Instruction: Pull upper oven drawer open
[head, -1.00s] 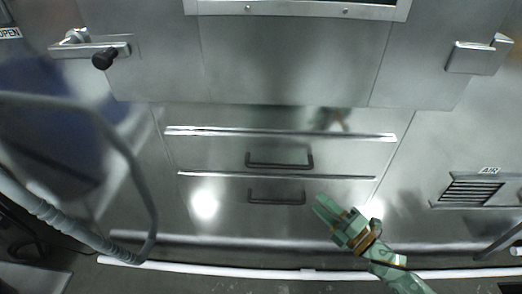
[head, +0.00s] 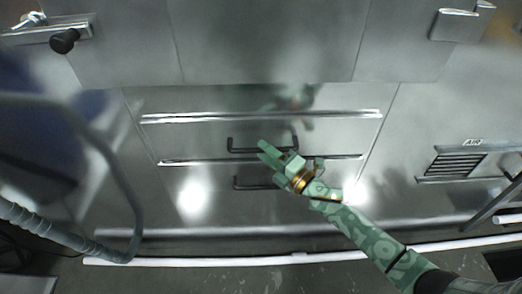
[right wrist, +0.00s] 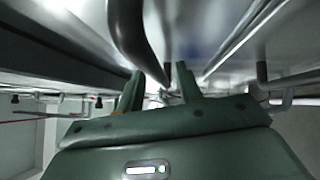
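The upper drawer (head: 200,140) is a flat steel front below a bright metal rail, and it looks closed. Its dark bar handle (head: 240,150) is at the middle, with the right part close to my gripper. My right gripper (head: 266,151) reaches in from the lower right, its fingertips just at the handle. In the right wrist view the two green fingers (right wrist: 158,88) stand apart, and a dark curved bar (right wrist: 128,30), likely the handle, runs down toward the gap between them. I cannot tell whether they touch it. My left gripper is not in view.
A grey hose (head: 125,190) curves down the left side. A vent labelled AIR (head: 458,164) is at the right. A white pipe (head: 200,261) runs along the floor.

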